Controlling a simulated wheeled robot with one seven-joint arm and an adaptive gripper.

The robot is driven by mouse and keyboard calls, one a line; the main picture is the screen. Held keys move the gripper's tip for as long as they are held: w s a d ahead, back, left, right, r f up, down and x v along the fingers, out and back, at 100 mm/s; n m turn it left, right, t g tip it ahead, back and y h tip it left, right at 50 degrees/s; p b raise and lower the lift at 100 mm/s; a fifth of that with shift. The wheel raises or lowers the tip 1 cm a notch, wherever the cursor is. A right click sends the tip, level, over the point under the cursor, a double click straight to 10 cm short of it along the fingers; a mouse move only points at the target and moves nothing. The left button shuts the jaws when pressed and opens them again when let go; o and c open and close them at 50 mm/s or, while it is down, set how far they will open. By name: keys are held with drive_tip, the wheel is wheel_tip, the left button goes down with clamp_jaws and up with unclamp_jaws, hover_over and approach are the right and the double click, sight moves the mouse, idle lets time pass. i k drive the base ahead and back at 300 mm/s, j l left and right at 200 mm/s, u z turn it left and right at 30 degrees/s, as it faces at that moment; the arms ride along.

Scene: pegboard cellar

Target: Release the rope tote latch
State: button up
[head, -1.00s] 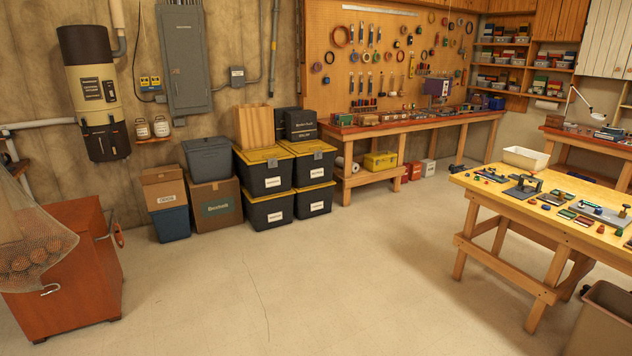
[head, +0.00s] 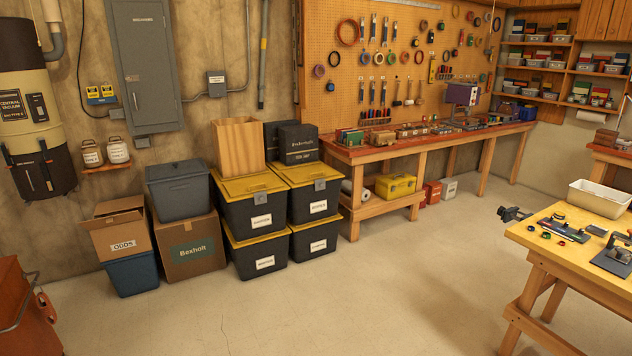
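Black totes with yellow lids stand two high and two wide against the wall in the head view. The upper left tote (head: 240,216) and upper right tote (head: 302,209) each have a white label and a grey latch at the lid's front edge: the left latch (head: 264,197) and the right latch (head: 319,185). Both latches look closed against the tote fronts. Below are the lower left tote (head: 243,263) and lower right tote (head: 300,244). The labels are too small to read, so I cannot tell which is the rope tote. My gripper is not in view.
Cardboard boxes (head: 191,248) and a grey bin (head: 178,187) stand left. A red cabinet (head: 22,312) is at lower left, a wooden workbench (head: 535,238) at right. The floor (head: 330,308) between is clear.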

sight(319, 184)
drive_tip(key=i, duration=2.3)
drive_tip(key=i+l+u, duration=0.2)
drive_tip(key=i, duration=0.4)
drive_tip(key=i+u, duration=0.25)
drive_tip(key=i, duration=0.3)
drive_tip(key=i+l+u, duration=0.2)
drive_tip(key=i+l, duration=0.15)
drive_tip(key=i, duration=0.2)
drive_tip(key=i+l+u, duration=0.2)
drive_tip(key=i+l, duration=0.15)
drive_tip(key=i, duration=0.2)
